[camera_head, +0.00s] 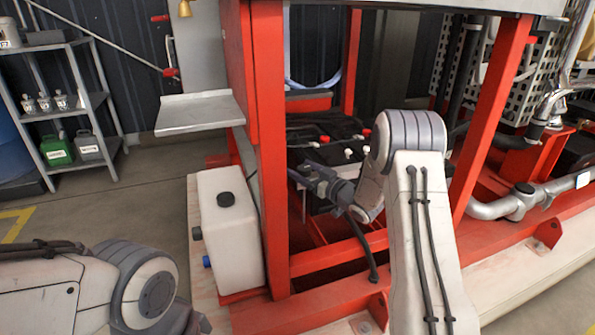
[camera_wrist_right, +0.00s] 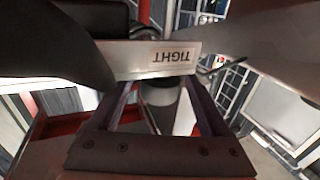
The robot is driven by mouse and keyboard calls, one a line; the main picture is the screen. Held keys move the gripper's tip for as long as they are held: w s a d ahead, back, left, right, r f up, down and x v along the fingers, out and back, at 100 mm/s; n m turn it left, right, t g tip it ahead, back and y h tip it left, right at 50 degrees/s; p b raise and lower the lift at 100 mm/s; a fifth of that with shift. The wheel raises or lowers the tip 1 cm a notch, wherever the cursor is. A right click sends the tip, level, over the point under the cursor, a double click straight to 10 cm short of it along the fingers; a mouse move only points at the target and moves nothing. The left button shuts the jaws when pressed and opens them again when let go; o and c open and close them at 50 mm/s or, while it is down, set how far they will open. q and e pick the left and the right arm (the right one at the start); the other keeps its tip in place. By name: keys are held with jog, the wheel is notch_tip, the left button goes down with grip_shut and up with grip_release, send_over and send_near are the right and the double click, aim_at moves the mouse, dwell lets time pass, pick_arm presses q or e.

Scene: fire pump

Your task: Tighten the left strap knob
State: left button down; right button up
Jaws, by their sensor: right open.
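Black batteries (camera_head: 335,135) sit inside the red frame, with several small red and white caps or knobs on and around them. I cannot tell for sure which is the left strap knob. My right gripper (camera_head: 303,174) reaches in at the near left side of the batteries. In the right wrist view its fingers (camera_wrist_right: 160,92) are apart, with a pale grey rounded part (camera_wrist_right: 160,93) showing between them; I cannot tell whether they touch it. A pale bar with an upside-down "TIGHT" label (camera_wrist_right: 172,56) lies just beyond. My left gripper is out of view.
A red post (camera_head: 268,150) stands left of my right gripper, and another slanted red post (camera_head: 495,100) stands right of my arm. A white tank (camera_head: 228,235) with a black cap is in front at left. A grey shelf (camera_head: 200,112) juts out above it.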

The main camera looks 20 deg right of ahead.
jog(key=x, duration=0.2)
jog(key=shift+w+a, duration=0.15)
jog(key=shift+w, duration=0.15)
grip_shut()
